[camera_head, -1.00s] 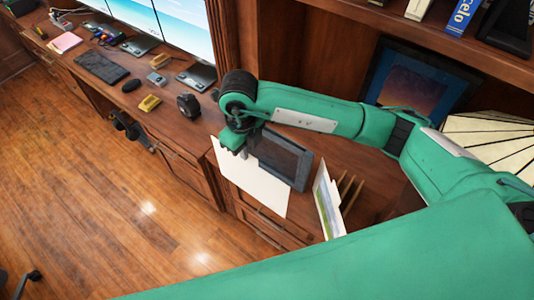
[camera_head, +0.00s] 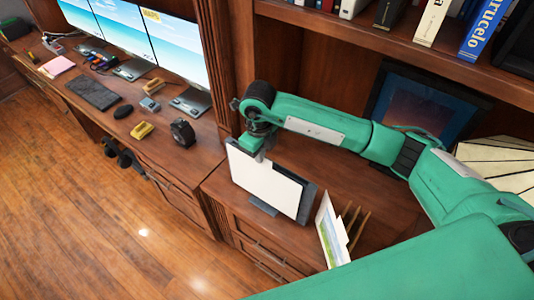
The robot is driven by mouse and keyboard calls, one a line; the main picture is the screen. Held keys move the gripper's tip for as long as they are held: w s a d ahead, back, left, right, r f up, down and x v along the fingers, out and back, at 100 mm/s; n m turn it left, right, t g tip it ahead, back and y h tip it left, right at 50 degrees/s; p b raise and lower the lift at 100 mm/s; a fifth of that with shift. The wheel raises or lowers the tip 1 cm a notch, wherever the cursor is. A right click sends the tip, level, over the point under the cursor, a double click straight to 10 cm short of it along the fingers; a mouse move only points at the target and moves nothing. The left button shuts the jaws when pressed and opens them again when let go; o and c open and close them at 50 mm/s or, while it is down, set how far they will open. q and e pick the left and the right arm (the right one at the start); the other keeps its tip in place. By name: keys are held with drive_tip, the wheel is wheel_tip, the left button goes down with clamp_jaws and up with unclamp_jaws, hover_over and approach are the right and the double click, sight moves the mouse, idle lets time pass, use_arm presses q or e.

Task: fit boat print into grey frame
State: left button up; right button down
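My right gripper (camera_head: 262,154) is shut on the top edge of a white print sheet (camera_head: 262,180). The sheet's visible side is blank, so I cannot see a boat on it. The grey frame (camera_head: 306,203) stands on the cabinet top right behind the sheet. Its right edge and its foot (camera_head: 262,206) show; the sheet hides most of its face. The sheet is upright and roughly lined up with the frame, a bit left of it. I cannot tell whether they touch. My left gripper is not in view.
A rack with wooden bars (camera_head: 356,228) holds a landscape print (camera_head: 331,233) just right of the frame. A dark framed picture (camera_head: 420,100) leans at the back of the shelf. The desk at left has monitors (camera_head: 182,38), a keyboard (camera_head: 93,93) and a black clock-like object (camera_head: 183,132).

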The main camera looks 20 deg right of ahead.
drive_tip(key=w+d+f, duration=0.1)
drive_tip(key=d+f+b, duration=0.1)
drive_tip(key=shift+w+d+f, duration=0.35)
drive_tip(key=shift+w+f, duration=0.05)
drive_tip(key=c, duration=1.7)
unclamp_jaws()
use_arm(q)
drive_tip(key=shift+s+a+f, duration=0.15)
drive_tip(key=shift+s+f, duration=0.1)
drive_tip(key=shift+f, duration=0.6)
use_arm(e)
drive_tip(key=shift+r, duration=0.1)
use_arm(q)
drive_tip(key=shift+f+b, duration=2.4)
drive_tip(key=shift+b, duration=0.15)
use_arm(e)
drive_tip(key=shift+r, duration=6.1)
